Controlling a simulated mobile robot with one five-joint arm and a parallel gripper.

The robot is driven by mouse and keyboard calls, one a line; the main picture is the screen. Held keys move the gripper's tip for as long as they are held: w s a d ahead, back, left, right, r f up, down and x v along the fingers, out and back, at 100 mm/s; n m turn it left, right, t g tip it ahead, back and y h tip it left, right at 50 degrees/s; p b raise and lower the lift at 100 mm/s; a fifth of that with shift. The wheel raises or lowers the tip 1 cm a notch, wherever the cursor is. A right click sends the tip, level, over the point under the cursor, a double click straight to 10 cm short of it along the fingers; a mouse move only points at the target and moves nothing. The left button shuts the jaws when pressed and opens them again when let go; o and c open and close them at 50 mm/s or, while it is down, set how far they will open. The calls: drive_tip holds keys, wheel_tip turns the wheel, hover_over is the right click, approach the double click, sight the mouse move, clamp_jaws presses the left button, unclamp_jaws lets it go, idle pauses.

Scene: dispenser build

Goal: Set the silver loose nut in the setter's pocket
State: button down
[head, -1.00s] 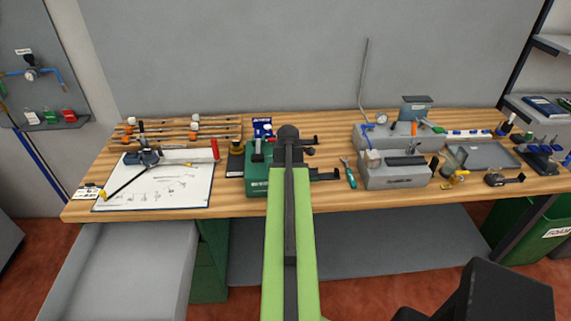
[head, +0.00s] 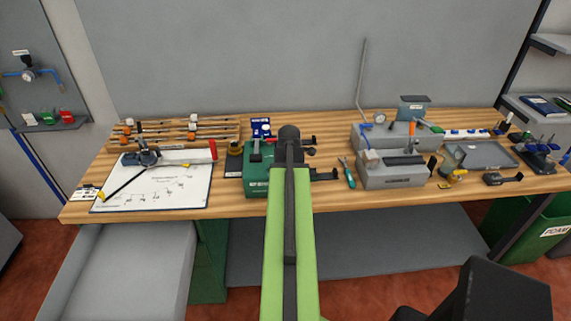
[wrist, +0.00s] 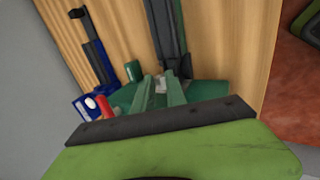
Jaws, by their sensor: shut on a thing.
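The green setter (head: 257,185) stands on the bench left of the middle, partly hidden behind my arm in the head view. Its green body (wrist: 125,97) also shows in the wrist view, with dark bars reaching away from it. My gripper (wrist: 160,90) is over the green body, its two fingers close together. A small silver piece, the loose nut (wrist: 161,87), shows between the fingertips, so the gripper is shut on it. The setter's pocket cannot be made out, and I cannot tell whether the nut touches the setter.
A red-handled part (wrist: 104,107) and a blue-and-white box (wrist: 87,106) are close left of the gripper. A drawing sheet (head: 150,190) lies at the left.

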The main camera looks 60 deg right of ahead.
drive_tip(key=shift+f, duration=0.15)
drive_tip(key=shift+f+b, duration=0.65)
drive_tip(key=shift+b, duration=0.1)
drive_tip(key=shift+f+b, duration=0.35)
drive_tip(key=shift+b, duration=0.05)
drive_tip(key=c, duration=1)
unclamp_jaws()
drive_tip(key=shift+o, duration=0.2)
drive_tip(key=shift+r, duration=0.1)
wheel_tip(320, 180, up, 7)
drive_tip(key=p, duration=0.7)
